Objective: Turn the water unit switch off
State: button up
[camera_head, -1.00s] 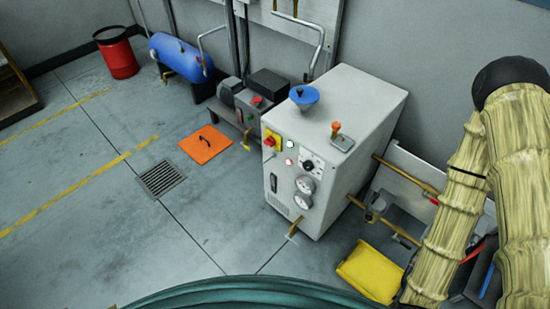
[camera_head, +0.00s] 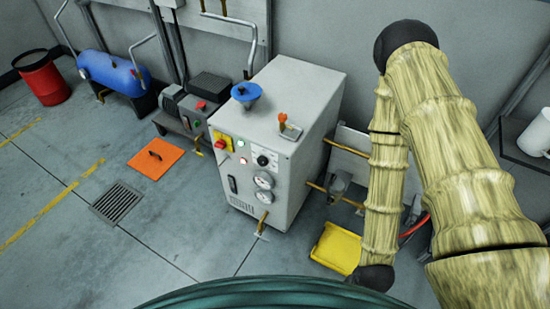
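A white cabinet unit (camera_head: 312,100) stands on the floor near the back wall, in the middle of the head view. A red and yellow switch (camera_head: 222,142) sits at the upper left of its front panel. A black knob (camera_head: 263,160) on a white plate, small lamps, a red one lit, and two round gauges (camera_head: 264,181) are also on the panel. I cannot read labels, or tell which control is the water unit switch or how it is set. My tan-sleeved arm is bent at the right of the cabinet; its gripper is out of view.
A grey motor unit (camera_head: 180,108), a blue tank (camera_head: 112,71) and a red drum (camera_head: 42,78) stand to the left. An orange plate (camera_head: 156,155) and a floor grate (camera_head: 116,203) lie in front. A yellow bin (camera_head: 337,247) is right of the cabinet.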

aim_at(220, 144)
jog(key=z, duration=0.05)
jog(key=k, duration=1.05)
jog(key=u, duration=1)
jog(key=i, duration=0.7)
jog(key=u, duration=0.35)
